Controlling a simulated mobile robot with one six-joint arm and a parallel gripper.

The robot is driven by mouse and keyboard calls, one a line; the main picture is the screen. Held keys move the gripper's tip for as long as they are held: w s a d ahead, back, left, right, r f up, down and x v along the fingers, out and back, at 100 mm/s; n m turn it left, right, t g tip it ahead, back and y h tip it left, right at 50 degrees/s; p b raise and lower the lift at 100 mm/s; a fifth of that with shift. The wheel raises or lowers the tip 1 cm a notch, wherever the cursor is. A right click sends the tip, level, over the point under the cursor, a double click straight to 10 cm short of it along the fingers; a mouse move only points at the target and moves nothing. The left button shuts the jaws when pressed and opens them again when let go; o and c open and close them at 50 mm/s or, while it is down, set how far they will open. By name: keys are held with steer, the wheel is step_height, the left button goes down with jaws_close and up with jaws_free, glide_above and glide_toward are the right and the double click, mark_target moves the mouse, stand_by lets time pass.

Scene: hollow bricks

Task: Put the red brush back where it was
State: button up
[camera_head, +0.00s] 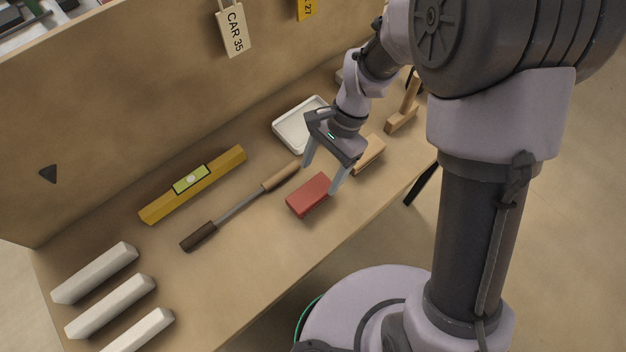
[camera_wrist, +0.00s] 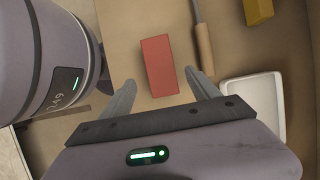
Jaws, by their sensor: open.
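The red brush (camera_head: 309,195) lies on the wooden bench, near its front edge, and looks like a plain red block. It also shows in the wrist view (camera_wrist: 160,65), ahead of the fingertips. My gripper (camera_head: 322,178) is open over the bench by the brush, with one finger at the brush's right end and the other behind it to the left. In the wrist view my gripper (camera_wrist: 168,85) has its two fingers apart, with the near end of the brush between their tips. I cannot tell whether a finger touches the brush.
A long wooden-handled tool (camera_head: 240,206) lies left of the brush, with a yellow level (camera_head: 215,173) behind it. A white tray (camera_head: 283,132) and a tan wooden block (camera_head: 369,154) lie close to my gripper. Several pale bars (camera_head: 110,305) lie at the left.

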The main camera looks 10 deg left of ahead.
steer(key=d+r+n+t, duration=0.1)
steer(key=d+r+t, duration=0.35)
steer(key=r, duration=0.95)
steer(key=s+d+r+n+t, duration=0.2)
steer(key=s+d+r+t, duration=0.2)
steer(key=s+d+r, duration=0.5)
steer(key=shift+s+d+r+n+t+h+p, duration=0.15)
steer(key=shift+s+d+n+t+h+p, duration=0.15)
steer(key=shift+t+h+p, duration=0.1)
steer(key=shift+f+b, duration=0.25)
steer(key=shift+b, duration=0.05)
